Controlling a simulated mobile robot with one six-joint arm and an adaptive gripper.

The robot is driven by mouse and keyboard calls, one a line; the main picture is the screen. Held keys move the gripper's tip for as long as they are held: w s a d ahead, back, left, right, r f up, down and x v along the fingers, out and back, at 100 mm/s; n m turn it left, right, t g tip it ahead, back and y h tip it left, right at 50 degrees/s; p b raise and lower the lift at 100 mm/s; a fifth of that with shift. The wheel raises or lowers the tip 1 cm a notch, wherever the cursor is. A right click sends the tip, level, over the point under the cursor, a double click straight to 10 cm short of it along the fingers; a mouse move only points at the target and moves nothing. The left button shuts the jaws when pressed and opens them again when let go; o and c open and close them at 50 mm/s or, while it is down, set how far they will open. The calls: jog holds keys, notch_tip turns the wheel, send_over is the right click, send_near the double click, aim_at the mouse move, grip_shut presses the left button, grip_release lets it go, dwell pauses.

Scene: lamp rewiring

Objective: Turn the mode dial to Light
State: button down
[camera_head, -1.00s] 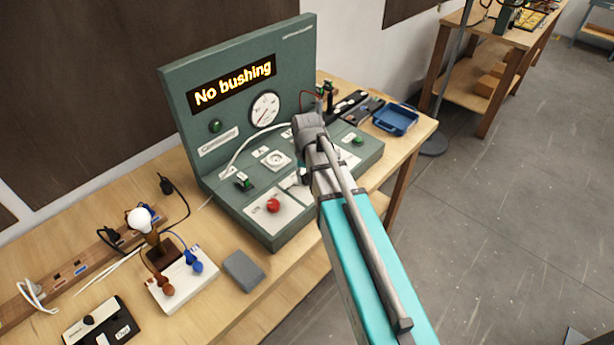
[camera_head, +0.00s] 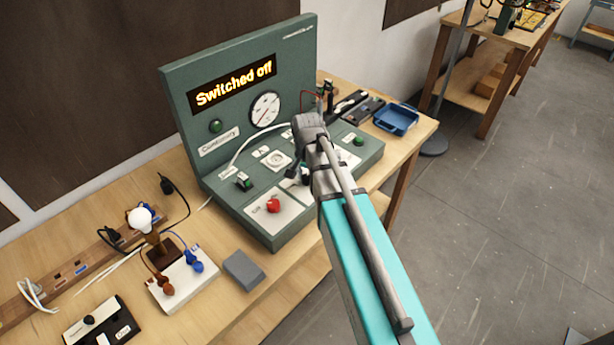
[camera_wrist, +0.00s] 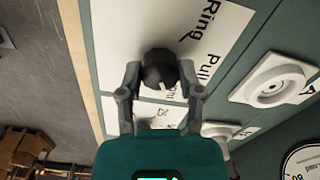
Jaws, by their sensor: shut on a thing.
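The mode dial (camera_wrist: 158,68) is a dark round knob on a white label plate (camera_wrist: 118,35) in the wrist view. My gripper (camera_wrist: 160,74) is shut on the dial, one finger on each side. The plate reads "Ring" and "Pull", with another word partly hidden by the dial and fingers. A short white mark shows on the dial's lower part; its exact setting cannot be told. In the head view my arm hides the dial. The green test console (camera_head: 283,228) has a display (camera_head: 233,85) reading "Switched off".
A red knob (camera_head: 273,205), a round socket (camera_head: 277,160) and a gauge (camera_head: 266,108) are on the console. A lamp with a white bulb (camera_head: 140,219) and a grey block (camera_head: 243,270) stand to the left. A blue tray (camera_head: 397,120) lies behind at right.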

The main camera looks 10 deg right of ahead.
aim_at(308, 177)
jog(key=shift+c, duration=1.3)
grip_release()
jog(key=shift+n, duration=0.4)
jog(key=n, duration=1.1)
jog(key=shift+d+n, duration=0.1)
jog(key=shift+n, duration=0.2)
jog(key=n, duration=1.2)
jog(key=shift+r, duration=0.1)
notch_tip(308, 177, up, 14)
jog(key=p, duration=1.4)
jog(key=shift+f, duration=0.2)
